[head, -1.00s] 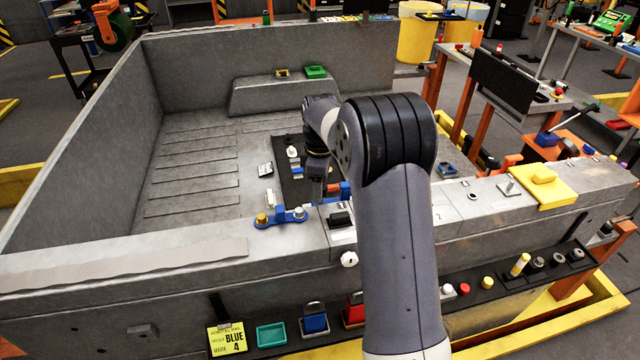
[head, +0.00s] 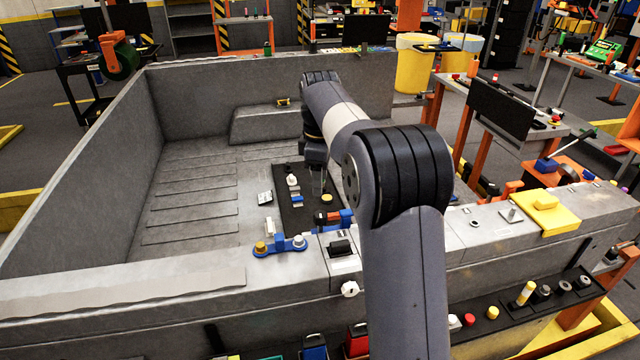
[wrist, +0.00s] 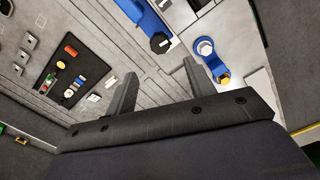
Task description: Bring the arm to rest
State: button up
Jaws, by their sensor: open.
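My gripper (wrist: 160,84) is open in the wrist view, its two grey fingers apart with nothing between them. In the head view my gripper (head: 322,180) hangs pointing down over the dark mat (head: 288,213) inside the grey bed, partly hidden by my arm. My arm reaches forward from the lower right and bends down at its far end.
The grey bed's near wall (head: 150,280) carries several small parts and a yellow block (head: 545,205) at the right. White, blue and yellow pieces lie on the mat. A front shelf holds parts. The ribbed bed floor (head: 195,190) at left is clear.

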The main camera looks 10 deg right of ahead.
aim_at(320, 214)
jog(key=shift+f, duration=0.1)
notch_tip(320, 214, down, 11)
jog(key=shift+r+p, duration=0.1)
jog(key=shift+p, duration=0.6)
jog(key=shift+r, duration=0.1)
